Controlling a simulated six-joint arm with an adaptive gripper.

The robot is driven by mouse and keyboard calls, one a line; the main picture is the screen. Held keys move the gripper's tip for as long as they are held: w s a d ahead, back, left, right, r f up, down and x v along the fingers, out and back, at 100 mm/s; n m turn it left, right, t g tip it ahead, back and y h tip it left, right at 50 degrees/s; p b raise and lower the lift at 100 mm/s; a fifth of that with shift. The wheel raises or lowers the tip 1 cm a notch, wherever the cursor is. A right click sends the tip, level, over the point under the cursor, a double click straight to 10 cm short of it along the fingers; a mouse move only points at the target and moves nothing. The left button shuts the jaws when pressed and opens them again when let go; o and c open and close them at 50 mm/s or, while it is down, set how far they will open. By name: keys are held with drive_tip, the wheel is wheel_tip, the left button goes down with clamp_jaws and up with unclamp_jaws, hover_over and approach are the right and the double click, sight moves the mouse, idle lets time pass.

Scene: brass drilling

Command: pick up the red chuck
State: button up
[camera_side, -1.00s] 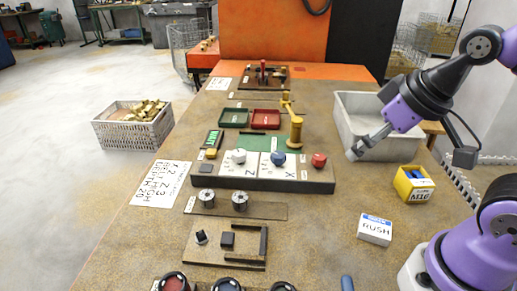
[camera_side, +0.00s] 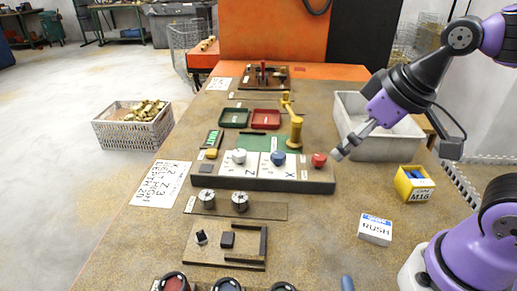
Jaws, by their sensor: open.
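The red chuck (camera_side: 318,160) is a small red knob at the right end of the dark rack (camera_side: 255,184). The blue chuck (camera_side: 278,158) and the white chuck (camera_side: 239,156) stand to its left on white cards marked X and Z. My gripper (camera_side: 338,153) is open and empty. Its fingers point down and left, just right of the red chuck in the picture. I see no contact, and the exact gap in depth is hard to tell.
A yellow post (camera_side: 296,133) with an arm stands behind the rack. A grey bin (camera_side: 345,112) lies behind my gripper. A yellow M16 box (camera_side: 414,184) and a RUSH block (camera_side: 375,229) are to the right. The bench between rack and RUSH block is clear.

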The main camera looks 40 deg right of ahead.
drive_tip(key=w+a+f+n+g+y, duration=0.1)
drive_tip(key=w+a+n, duration=0.2)
drive_tip(key=a, duration=0.4)
drive_tip(key=w+a+n+g+y, duration=0.1)
drive_tip(key=w+a+n, duration=0.2)
drive_tip(key=a, duration=0.4)
drive_tip(key=n+g+y, duration=0.1)
drive_tip(key=n+g, duration=0.1)
drive_tip(key=n, duration=0.3)
approach(171, 290)
wheel_tip(171, 290, down, 3)
drive_tip(key=shift+w+a+r, duration=0.1)
drive_tip(key=shift+w, duration=0.05)
drive_tip(key=x, duration=0.5)
drive_tip(key=shift+a+f, duration=0.25)
drive_tip(key=shift+a, duration=0.15)
clamp_jaws()
